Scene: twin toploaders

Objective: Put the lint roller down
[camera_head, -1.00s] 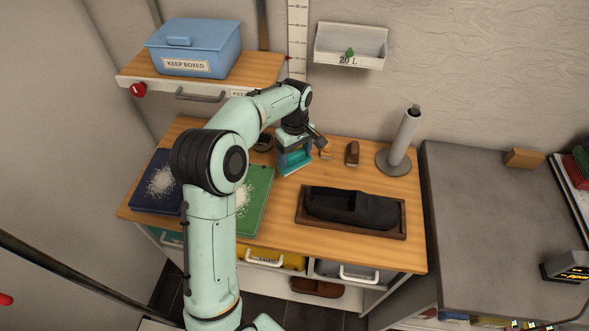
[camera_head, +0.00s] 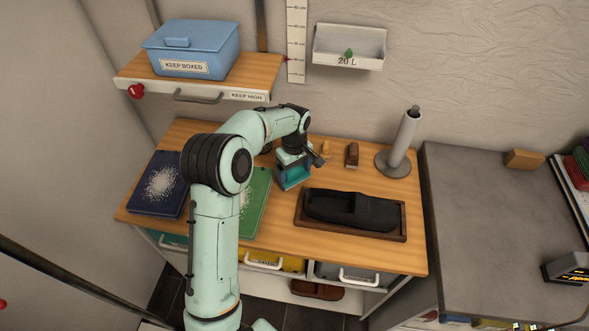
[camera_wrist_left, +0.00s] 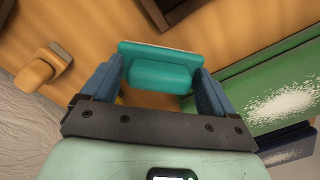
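My left gripper (camera_head: 290,180) is low over the wooden workbench, in front of two small brown blocks. In the left wrist view its blue fingers (camera_wrist_left: 161,88) stand either side of a teal block with a thin wider plate (camera_wrist_left: 160,76), which appears gripped. This teal thing also shows under the gripper in the head view (camera_head: 295,177); I cannot tell whether it touches the bench. It does not look clearly like a roller. A pale grey roll (camera_head: 404,140) with a dark tip, which may be the lint roller, stands upright on a round base at the back right. My right gripper is not in view.
A green mat (camera_head: 258,200) and a dark blue mat (camera_head: 150,203) with white grains are at left. A shelf with a blue box (camera_head: 195,48) is above. Bare wood lies between gripper and tray.

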